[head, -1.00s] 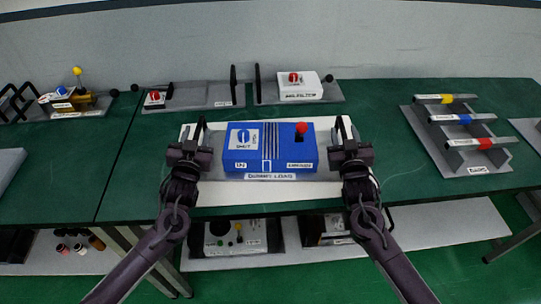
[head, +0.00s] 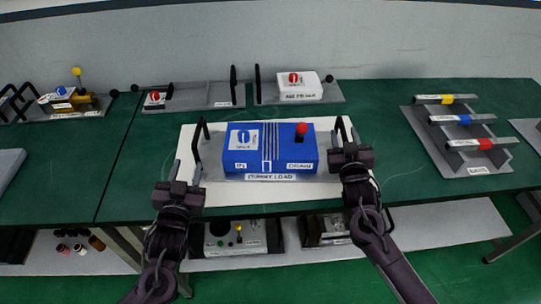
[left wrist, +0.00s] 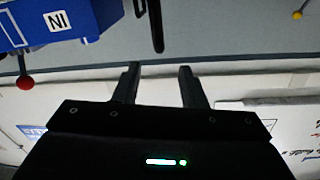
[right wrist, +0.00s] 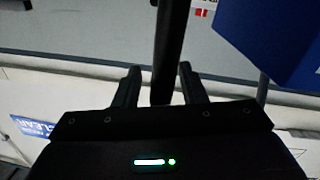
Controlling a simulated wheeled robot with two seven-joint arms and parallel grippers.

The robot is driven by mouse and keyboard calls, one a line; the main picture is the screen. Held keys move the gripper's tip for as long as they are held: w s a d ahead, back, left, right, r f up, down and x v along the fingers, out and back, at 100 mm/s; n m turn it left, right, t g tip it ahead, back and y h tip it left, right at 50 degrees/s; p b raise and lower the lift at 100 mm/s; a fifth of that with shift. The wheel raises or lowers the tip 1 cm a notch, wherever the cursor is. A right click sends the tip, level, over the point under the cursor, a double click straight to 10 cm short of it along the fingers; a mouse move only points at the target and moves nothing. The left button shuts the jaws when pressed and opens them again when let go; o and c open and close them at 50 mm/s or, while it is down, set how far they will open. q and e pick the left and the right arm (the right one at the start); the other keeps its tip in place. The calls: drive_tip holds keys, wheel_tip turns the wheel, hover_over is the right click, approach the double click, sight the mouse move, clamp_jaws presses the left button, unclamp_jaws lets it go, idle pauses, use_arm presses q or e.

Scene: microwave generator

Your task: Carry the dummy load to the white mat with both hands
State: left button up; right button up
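The dummy load (head: 270,160) is a blue box with a red knob on a grey base plate, with a black upright handle at each end. Its base rests on the white mat (head: 270,197), which shows around it. My left gripper (head: 184,173) is open and empty, in front of the left handle (head: 196,140) and apart from it. In the left wrist view that handle (left wrist: 155,25) stands ahead of the spread fingers. My right gripper (head: 347,140) is at the right handle. In the right wrist view its fingers are apart, with the handle (right wrist: 168,50) between them.
Two grey-based units (head: 195,95) (head: 300,90) stand behind the mat along the wall. A rack with coloured bars (head: 463,135) is at the right. More equipment is at the far left. The green table (head: 395,180) is bare between mat and rack.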

drive_tip(key=s, duration=1.1)
drive_tip(key=shift+s, duration=0.2)
